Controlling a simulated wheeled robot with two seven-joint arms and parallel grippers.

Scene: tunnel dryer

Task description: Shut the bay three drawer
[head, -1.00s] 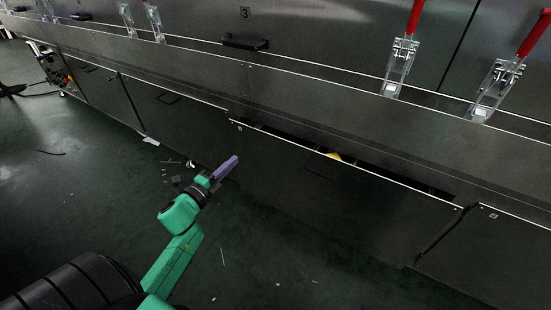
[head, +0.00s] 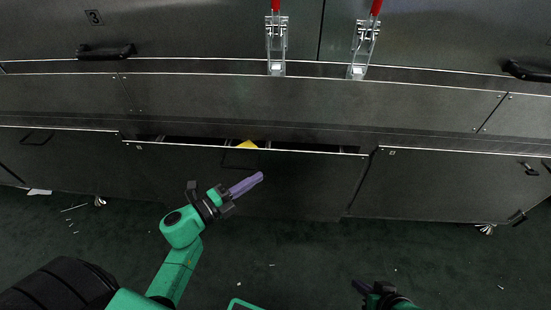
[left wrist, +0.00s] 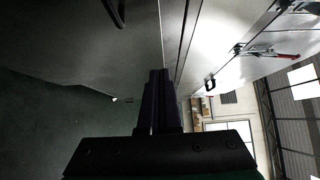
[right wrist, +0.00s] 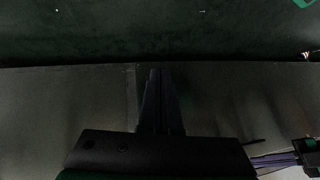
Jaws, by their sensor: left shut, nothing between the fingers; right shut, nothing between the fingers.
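The bay three drawer, seemingly the dark metal drawer (head: 310,185) in the middle of the head view, stands slightly open. A narrow dark gap shows behind its pale top edge, with something yellow (head: 248,145) inside. Its thin black handle (head: 240,158) is on the front panel. My left gripper (head: 261,176) is shut and empty, in front of the panel, just below and right of the handle; contact cannot be told. My right gripper (head: 356,285) is shut and empty, low and apart from the drawer. Its fingers (right wrist: 155,72) point at a dark panel in the right wrist view.
Closed-looking panels flank the drawer at left (head: 60,160) and right (head: 450,185). Above are a label "3" (head: 93,17), a black door handle (head: 105,52) and red-handled latches (head: 276,45). The green floor in front is mostly clear, with small scraps.

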